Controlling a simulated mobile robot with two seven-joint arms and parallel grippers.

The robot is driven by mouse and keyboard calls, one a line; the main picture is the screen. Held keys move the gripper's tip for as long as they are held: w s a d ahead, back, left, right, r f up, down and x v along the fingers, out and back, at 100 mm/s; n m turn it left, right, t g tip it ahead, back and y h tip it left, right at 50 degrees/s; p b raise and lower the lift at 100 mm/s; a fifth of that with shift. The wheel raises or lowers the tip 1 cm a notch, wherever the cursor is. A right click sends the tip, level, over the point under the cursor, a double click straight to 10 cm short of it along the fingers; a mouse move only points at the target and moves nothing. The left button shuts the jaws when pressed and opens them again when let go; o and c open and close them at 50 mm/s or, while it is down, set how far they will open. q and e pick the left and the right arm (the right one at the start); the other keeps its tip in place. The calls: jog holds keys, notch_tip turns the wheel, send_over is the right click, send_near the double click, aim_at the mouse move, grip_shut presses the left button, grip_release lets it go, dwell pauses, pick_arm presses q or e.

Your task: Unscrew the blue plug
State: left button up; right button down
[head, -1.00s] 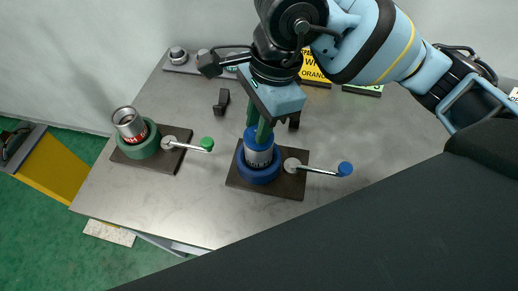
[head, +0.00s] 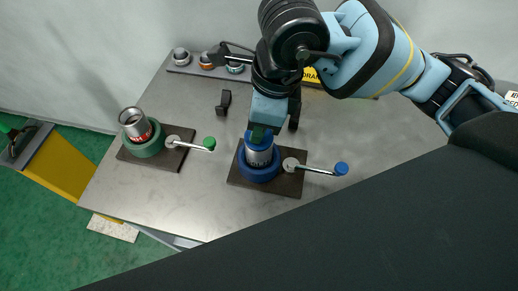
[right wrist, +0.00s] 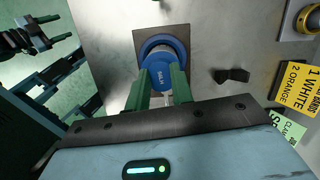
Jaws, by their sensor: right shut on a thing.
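The blue plug (head: 258,136) sits on top of a short silver pipe (head: 259,157) with a dark lettered band. The pipe stands upright in the blue vise (head: 260,174) on a dark base plate. My right gripper (head: 260,130) comes from above, and its green fingers are shut on the plug. In the right wrist view the round plug (right wrist: 159,76) shows between the two green fingertips (right wrist: 162,80), with the blue vise ring around it. The gripper hides part of the plug in the head view.
A green vise (head: 146,145) holding an open silver pipe (head: 133,122) stands to the left. A blue-knobbed handle (head: 320,170) sticks out right of the blue vise. A small black bracket (head: 223,103) lies behind. A rack (head: 207,69) with several fittings is at the back.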

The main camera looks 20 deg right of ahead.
pick_arm(q)
jog(key=shift+w+r+p, duration=0.3)
jog(key=shift+r+p, duration=0.05)
jog(key=shift+r, duration=0.15)
pick_arm(e)
jog(key=shift+r, duration=0.7)
pick_arm(q)
jog(key=shift+w+r+t+p, duration=0.2)
jog(key=shift+w+r+p, duration=0.3)
jog(key=shift+r, duration=0.2)
jog(key=shift+w+r+t+p, duration=0.2)
jog(key=shift+w+r+p, duration=0.15)
jog(key=shift+r+p, duration=0.25)
pick_arm(e)
jog(key=shift+a+v, duration=0.15)
jog(key=shift+v, duration=0.75)
jog(key=shift+a+v, duration=0.2)
jog(key=shift+v, duration=0.7)
